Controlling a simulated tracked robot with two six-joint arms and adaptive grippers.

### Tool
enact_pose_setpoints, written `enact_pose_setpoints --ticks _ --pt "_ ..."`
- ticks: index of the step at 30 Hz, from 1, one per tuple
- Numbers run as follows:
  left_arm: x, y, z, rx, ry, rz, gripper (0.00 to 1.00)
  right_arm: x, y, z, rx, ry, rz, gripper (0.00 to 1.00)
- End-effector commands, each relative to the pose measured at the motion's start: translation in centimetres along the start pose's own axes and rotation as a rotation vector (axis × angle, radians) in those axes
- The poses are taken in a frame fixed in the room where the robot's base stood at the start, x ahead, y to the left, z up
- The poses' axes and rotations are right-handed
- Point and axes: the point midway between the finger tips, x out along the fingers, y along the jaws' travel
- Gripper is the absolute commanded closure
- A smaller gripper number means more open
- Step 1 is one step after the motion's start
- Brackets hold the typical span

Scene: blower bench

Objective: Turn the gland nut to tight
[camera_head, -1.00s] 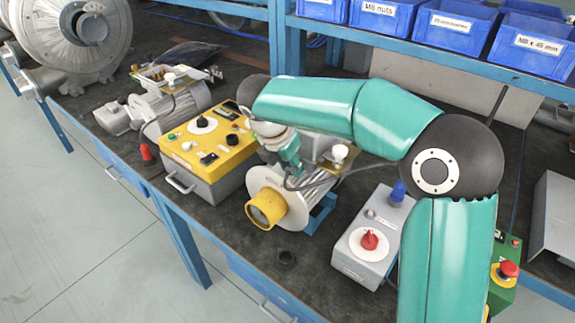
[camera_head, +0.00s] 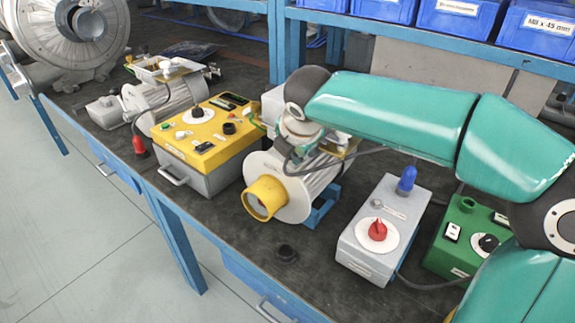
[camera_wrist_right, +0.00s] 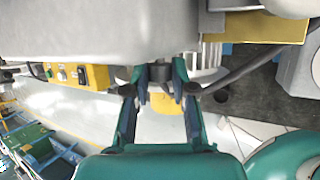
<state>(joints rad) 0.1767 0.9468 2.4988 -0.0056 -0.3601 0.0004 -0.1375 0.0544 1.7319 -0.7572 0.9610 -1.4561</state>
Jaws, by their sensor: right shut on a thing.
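The grey motor (camera_head: 315,181) with a yellow shaft cover (camera_head: 265,198) stands on the bench. My right gripper (camera_head: 290,145) is at its terminal box, mostly hidden by my wrist in the head view. In the right wrist view, the fingers of my right gripper (camera_wrist_right: 157,88) are on both sides of the dark gland nut (camera_wrist_right: 159,73), shut on it at the edge of the grey terminal box (camera_wrist_right: 110,30). A dark cable (camera_wrist_right: 240,70) shows at the right there. I cannot read how tight the nut is. My left gripper is not in view.
A yellow-topped control box (camera_head: 205,175) stands left of the motor. A grey box with a red knob (camera_head: 377,230) and a green box (camera_head: 460,235) stand to the right. A small black ring (camera_head: 287,255) lies in front. Blue bins (camera_head: 455,20) line the shelf behind.

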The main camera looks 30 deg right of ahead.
Motion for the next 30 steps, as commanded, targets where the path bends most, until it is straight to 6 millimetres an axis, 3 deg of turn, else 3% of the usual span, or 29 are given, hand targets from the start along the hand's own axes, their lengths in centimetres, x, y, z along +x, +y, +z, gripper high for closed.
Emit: enact_pose_setpoints --ticks 1,9,25,26,30 --pt "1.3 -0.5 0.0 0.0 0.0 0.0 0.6 0.5 -0.7 0.3 0.016 -0.013 0.023 1.0" --pt "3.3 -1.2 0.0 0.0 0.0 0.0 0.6 0.3 -0.7 0.4 0.06 -0.013 0.129 1.0" --pt "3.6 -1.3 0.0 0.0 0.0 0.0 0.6 0.0 -0.5 0.5 0.071 -0.012 0.158 1.0" --pt "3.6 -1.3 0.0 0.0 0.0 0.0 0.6 0.0 -0.5 0.5 0.071 -0.012 0.158 0.7" --pt "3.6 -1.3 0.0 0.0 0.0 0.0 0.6 0.0 -0.5 0.4 0.07 -0.009 0.16 0.5"
